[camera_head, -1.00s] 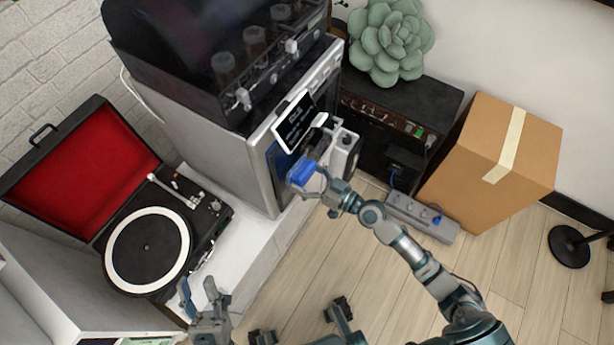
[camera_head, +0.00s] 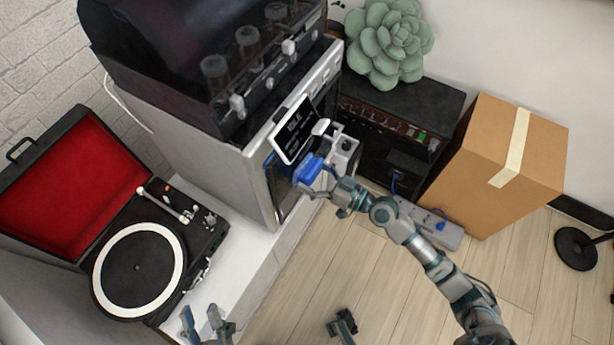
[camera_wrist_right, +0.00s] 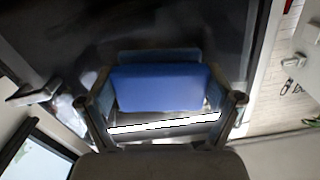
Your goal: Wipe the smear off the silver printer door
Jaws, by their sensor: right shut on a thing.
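The silver printer (camera_head: 190,155) stands in the middle of the head view, its dark door (camera_head: 285,199) facing right and partly hidden by my right gripper. My right gripper (camera_head: 318,180) is shut on a blue sponge (camera_head: 307,168), held at the door front. In the right wrist view the sponge (camera_wrist_right: 160,87) sits between both fingers before the dark door (camera_wrist_right: 190,35). I cannot tell whether it touches. A pale blurred patch (camera_wrist_right: 72,103) shows left of the sponge; I cannot tell if it is the smear. My left gripper (camera_head: 206,325) is open and empty at the bottom edge.
A white-framed screen (camera_head: 295,133) juts out just above the sponge. A record player (camera_head: 140,268) lies open at the left. A black amplifier (camera_head: 400,115), a power strip (camera_head: 440,232) and a cardboard box (camera_head: 500,170) stand at the right.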

